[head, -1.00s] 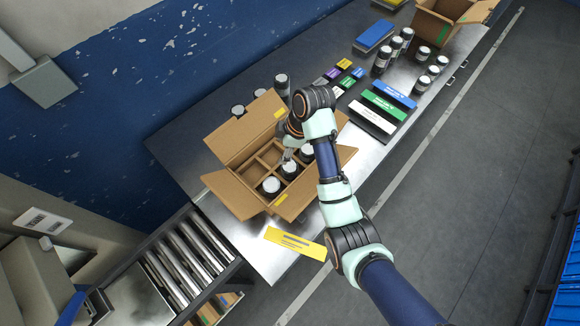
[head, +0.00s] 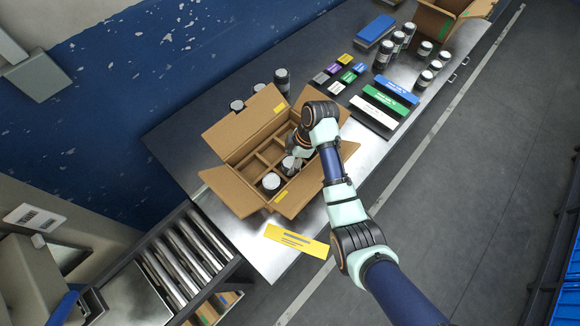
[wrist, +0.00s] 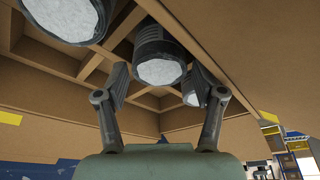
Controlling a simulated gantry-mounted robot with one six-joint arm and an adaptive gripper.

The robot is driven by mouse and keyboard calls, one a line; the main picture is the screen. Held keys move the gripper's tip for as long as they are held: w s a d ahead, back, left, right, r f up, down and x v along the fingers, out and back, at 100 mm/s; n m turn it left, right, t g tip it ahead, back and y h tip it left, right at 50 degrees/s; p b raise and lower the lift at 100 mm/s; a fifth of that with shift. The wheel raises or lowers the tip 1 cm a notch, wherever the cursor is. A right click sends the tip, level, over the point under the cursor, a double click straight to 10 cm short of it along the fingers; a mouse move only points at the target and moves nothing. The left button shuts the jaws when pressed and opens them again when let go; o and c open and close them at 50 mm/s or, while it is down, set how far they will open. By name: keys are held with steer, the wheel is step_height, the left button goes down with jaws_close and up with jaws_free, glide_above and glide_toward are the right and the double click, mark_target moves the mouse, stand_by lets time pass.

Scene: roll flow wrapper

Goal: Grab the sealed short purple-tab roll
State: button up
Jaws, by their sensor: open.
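Several dark rolls with pale round ends stand in the cells of the open carton (head: 232,192). In the head view, one roll (head: 270,182) is in the near corner cell and another (head: 290,165) is beside it. My gripper (wrist: 163,82) is open inside the carton's opening. In the wrist view, a roll (wrist: 160,62) shows between and beyond the spread fingers, with no visible grip on it. Other rolls show at the upper left (wrist: 68,14) and right (wrist: 194,93). No purple tab can be made out on any roll; my arm hides part of the carton.
Several rolls (head: 281,80) stand behind the carton, and more (head: 383,56) stand at the far right. Small coloured blocks, including a purple one (head: 333,68), and long blue, green and white blocks (head: 372,112) lie between. A yellow card (head: 297,240) lies in front.

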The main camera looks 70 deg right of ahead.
steer(key=c, duration=1)
step_height(320, 180, up, 10)
steer(key=p, duration=0.3)
step_height(320, 180, up, 10)
steer(key=p, duration=1.1)
glide_above(292, 162)
steer(key=shift+r, duration=0.1)
